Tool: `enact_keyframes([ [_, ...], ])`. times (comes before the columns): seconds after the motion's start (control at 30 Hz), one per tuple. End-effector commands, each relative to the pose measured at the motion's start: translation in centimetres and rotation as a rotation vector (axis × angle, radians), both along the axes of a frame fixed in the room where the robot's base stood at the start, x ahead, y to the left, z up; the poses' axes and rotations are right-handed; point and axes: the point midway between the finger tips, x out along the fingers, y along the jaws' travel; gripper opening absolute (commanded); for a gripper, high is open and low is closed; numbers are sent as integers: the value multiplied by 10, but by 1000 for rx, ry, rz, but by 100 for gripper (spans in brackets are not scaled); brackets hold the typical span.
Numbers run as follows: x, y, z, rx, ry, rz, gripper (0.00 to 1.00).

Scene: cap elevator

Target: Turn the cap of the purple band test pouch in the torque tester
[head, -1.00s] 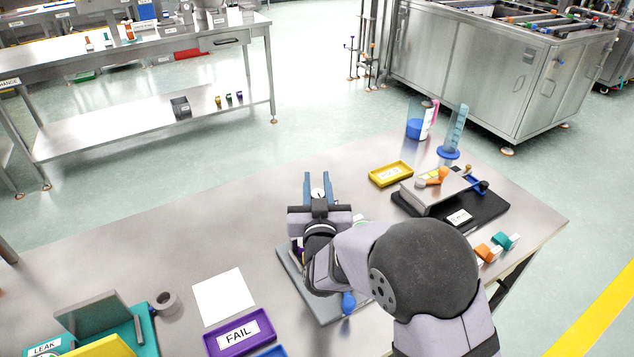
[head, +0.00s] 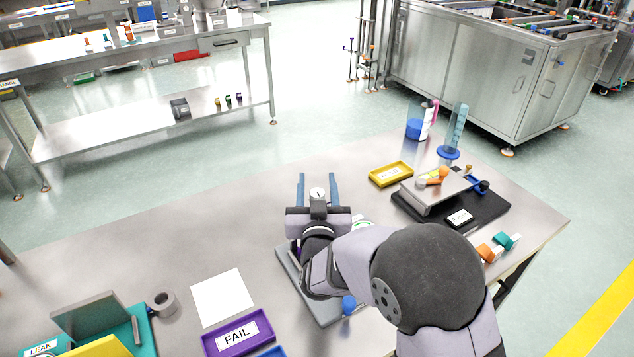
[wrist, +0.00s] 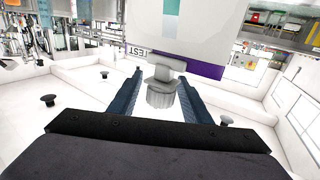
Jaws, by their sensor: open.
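The pouch's pale panel (wrist: 200,35) with a purple band (wrist: 205,71) fills the upper middle of the wrist view. A grey winged cap (wrist: 161,95) on a ribbed round base sits just below the band. My gripper (wrist: 160,75) is open, with one blue finger on each side of the cap. A gap shows on both sides. My arm hides most of the tester and pouch there.
A blue knob (head: 348,304) stands at the tester's front. A purple FAIL tray (head: 212,346), white sheet (head: 222,297) and tape roll (head: 161,303) lie to the left. A yellow tray (head: 376,179) and black-based fixture (head: 480,221) are to the right. Bare table lies behind left.

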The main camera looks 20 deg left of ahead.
Motion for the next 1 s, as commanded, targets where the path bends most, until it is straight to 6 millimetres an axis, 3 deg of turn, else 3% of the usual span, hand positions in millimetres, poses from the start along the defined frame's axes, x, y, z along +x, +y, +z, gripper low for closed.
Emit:
enact_keyframes([
  [0.5,-59,-17,0,0,-1,2,44],
  [1.0,-63,-19,0,0,0,0,44],
])
